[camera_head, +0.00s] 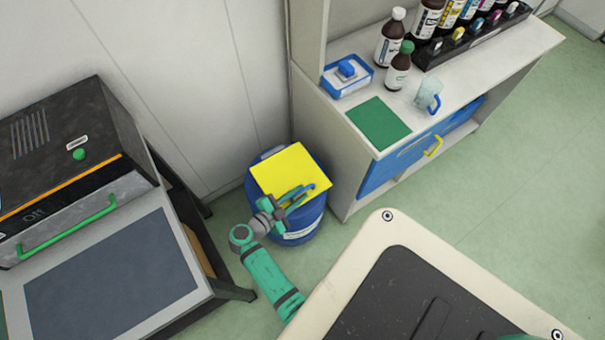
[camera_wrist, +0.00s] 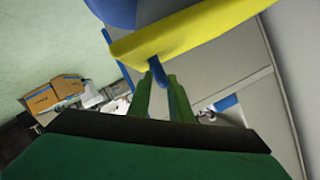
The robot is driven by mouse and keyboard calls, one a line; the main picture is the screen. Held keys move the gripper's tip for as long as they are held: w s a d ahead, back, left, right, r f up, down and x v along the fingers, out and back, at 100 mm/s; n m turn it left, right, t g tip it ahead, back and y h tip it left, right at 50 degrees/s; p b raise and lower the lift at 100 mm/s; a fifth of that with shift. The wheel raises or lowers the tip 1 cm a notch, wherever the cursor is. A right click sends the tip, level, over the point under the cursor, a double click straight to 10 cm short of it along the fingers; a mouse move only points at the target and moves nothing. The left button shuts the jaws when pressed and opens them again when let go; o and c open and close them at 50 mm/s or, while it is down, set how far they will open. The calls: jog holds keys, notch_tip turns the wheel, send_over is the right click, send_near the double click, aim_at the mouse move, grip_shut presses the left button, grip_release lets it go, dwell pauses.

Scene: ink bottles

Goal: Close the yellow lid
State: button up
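The yellow lid (camera_head: 288,168) is a square plate over the top of the blue drum (camera_head: 303,228) between the cabinet and the dark machine. Blue rim shows behind its back edge; I cannot tell whether it sits fully down. My gripper (camera_head: 297,194) is at the lid's front right edge. In the wrist view the lid (camera_wrist: 190,30) crosses the top, with the drum (camera_wrist: 165,8) beyond it. The lid's blue handle (camera_wrist: 178,95) reaches between my green fingers (camera_wrist: 160,85), close to the right one. The fingers stand apart, with a gap beside the handle.
A white cabinet (camera_head: 343,185) with a blue drawer (camera_head: 410,155) stands right of the drum. Bottles (camera_head: 391,38), a green mat (camera_head: 378,123) and a glass mug (camera_head: 428,95) are on it. A dark machine (camera_head: 75,150) with a green handle stands left. Open floor lies at right.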

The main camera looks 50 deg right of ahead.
jog(key=v, duration=0.8)
jog(key=shift+a, duration=0.15)
